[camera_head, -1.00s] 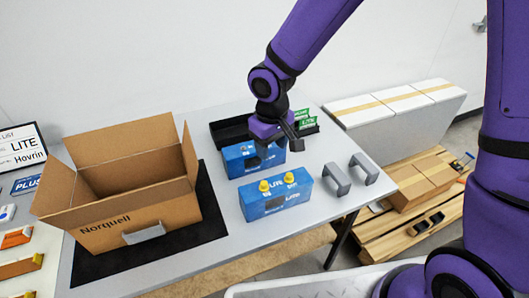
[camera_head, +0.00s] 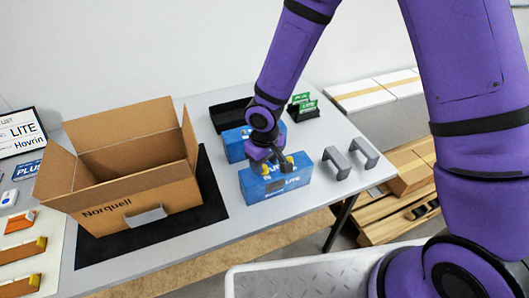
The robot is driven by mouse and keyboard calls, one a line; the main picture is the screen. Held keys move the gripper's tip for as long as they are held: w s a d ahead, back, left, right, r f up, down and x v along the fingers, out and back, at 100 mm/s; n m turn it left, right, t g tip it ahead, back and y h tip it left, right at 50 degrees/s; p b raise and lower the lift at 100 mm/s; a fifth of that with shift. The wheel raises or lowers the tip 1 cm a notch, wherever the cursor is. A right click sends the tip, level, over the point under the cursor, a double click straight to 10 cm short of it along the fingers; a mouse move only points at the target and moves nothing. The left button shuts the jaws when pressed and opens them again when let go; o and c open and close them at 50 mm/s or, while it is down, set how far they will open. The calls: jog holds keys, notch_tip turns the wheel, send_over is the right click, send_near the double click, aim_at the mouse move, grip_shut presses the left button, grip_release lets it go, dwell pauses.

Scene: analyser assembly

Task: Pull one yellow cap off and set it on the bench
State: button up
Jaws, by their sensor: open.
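Two yellow caps stand on top of the front blue analyser (camera_head: 278,188) on the bench (camera_head: 215,245). The left cap (camera_head: 256,169) is partly hidden by my gripper, and the right cap (camera_head: 289,163) shows just right of the fingers. My gripper (camera_head: 272,168) is open, pointing down at the top of the front analyser, with its fingers close to the caps. I cannot tell whether a cap lies between the fingers or touches them. A second blue analyser (camera_head: 232,147) stands behind, partly hidden by my arm.
An open cardboard box (camera_head: 95,215) stands on a black mat (camera_head: 210,205) at the left. A black tray (camera_head: 230,115) and green packets (camera_head: 304,104) are at the back. Grey brackets (camera_head: 337,163) stand at the right. The bench front is clear.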

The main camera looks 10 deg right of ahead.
aim_at(265, 166)
jog(key=shift+f, duration=0.5)
grip_shut()
jog(key=c, duration=0.7)
grip_release()
jog(key=shift+c, duration=0.2)
grip_shut()
jog(key=shift+r, duration=0.55)
jog(key=shift+r, duration=3.35)
